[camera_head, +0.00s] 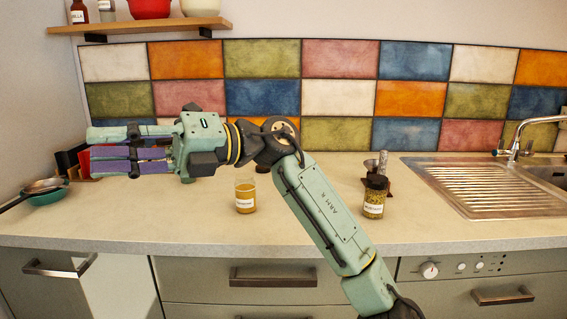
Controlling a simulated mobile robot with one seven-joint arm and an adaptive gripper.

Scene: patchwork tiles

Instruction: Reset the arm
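My arm rises from the bottom right, bends at an elbow above the counter and reaches to the left. My gripper (92,150) is at the arm's left end, above the left part of the counter, with its fingers pointing left. The fingers are straight and spread apart, with purple pads showing, and nothing is seen between them. The gripper looks open and empty. It covers part of the tiled wall behind it.
A yellow-filled jar (245,197) stands below my forearm. A dark-lidded jar (374,198) stands right of the arm. A teal bowl with a pan (45,193) is at the far left. A sink (480,186) is at right, a shelf (140,28) at upper left. The counter front is mostly clear.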

